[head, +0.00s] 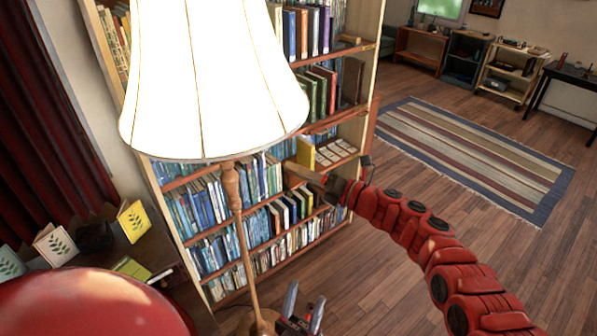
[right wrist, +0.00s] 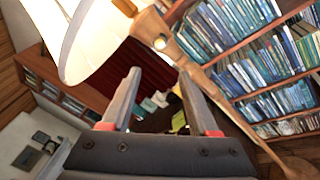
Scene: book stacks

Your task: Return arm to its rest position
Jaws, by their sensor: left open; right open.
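My right arm (head: 440,255), red and segmented, reaches in from the right toward the bookcase. Its gripper (head: 312,176) is in front of the shelves, just right of the lamp pole, and its fingers are hard to make out there. In the right wrist view the gripper (right wrist: 160,74) is open, with nothing between its two grey fingers. My left gripper (head: 304,300) is open at the bottom of the head view, beside the lamp's lower pole. Nothing shows between its fingers.
A floor lamp with a white shade (head: 212,80) and wooden pole (head: 240,235) stands close in front of the bookcase (head: 360,120). A dark table (head: 120,250) with booklets is at left. The wooden floor (head: 385,290) and striped rug (head: 470,155) at right are clear.

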